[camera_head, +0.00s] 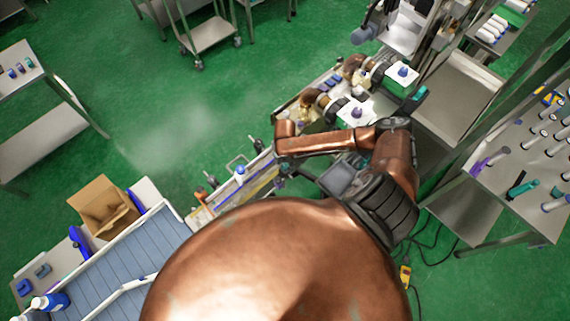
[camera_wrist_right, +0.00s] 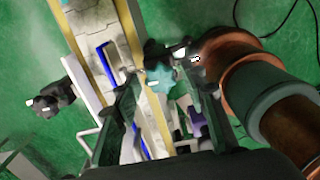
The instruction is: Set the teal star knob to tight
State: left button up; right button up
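The teal star knob (camera_wrist_right: 160,76) shows in the right wrist view, above the pale conveyor and its yellow rail. A white mark sits on its lower left lobe. My right gripper (camera_wrist_right: 164,88) is open, with one dark finger on each side of the knob in the picture. I cannot tell whether either finger touches it. In the head view my right gripper (camera_head: 281,182) is small and dark at the end of the copper arm, beside the conveyor line. The knob cannot be made out there. My left gripper is not in view.
A black knob (camera_wrist_right: 54,97) stands left of the conveyor (camera_wrist_right: 102,45). A purple part (camera_wrist_right: 197,121) lies near the right finger. In the head view, a white bottle (camera_head: 240,174) stands on the line, and a cardboard box (camera_head: 104,207) and slatted conveyor (camera_head: 130,262) are lower left.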

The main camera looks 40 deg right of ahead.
jog(key=c, duration=0.9)
jog(key=shift+c, duration=0.2)
